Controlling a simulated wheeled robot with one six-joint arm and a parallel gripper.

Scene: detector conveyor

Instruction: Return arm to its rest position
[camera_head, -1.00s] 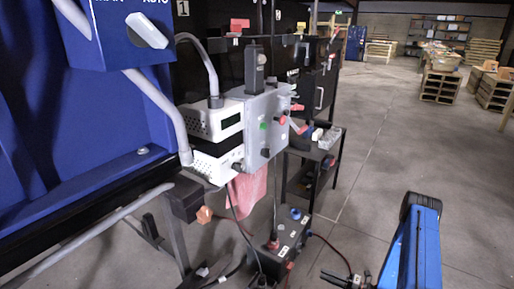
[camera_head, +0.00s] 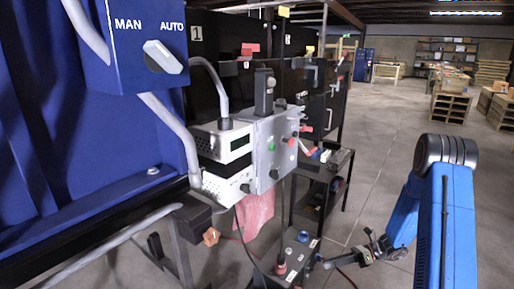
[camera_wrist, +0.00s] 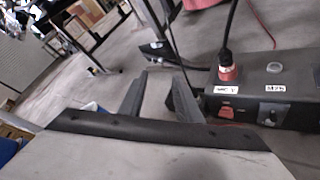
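My blue arm (camera_head: 445,225) stands at the right of the head view, bent at a grey and black upper joint. It reaches down and left to my gripper (camera_head: 345,258), which is beside a dark control box (camera_head: 292,258) on the floor. In the wrist view the two fingers of my gripper (camera_wrist: 160,82) stand apart with nothing visible between them. The box (camera_wrist: 285,85), with a red connector plugged into its top, is to the right of the fingers there. I cannot tell the exact gap between gripper and box.
A blue panel with a MAN/AUTO knob (camera_head: 165,57) is at upper left. White units (camera_head: 228,183) and a grey button box (camera_head: 272,150) hang in the middle. A black cart (camera_head: 318,190) stands behind. Cables run near the box. Open floor (camera_head: 400,115) lies beyond.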

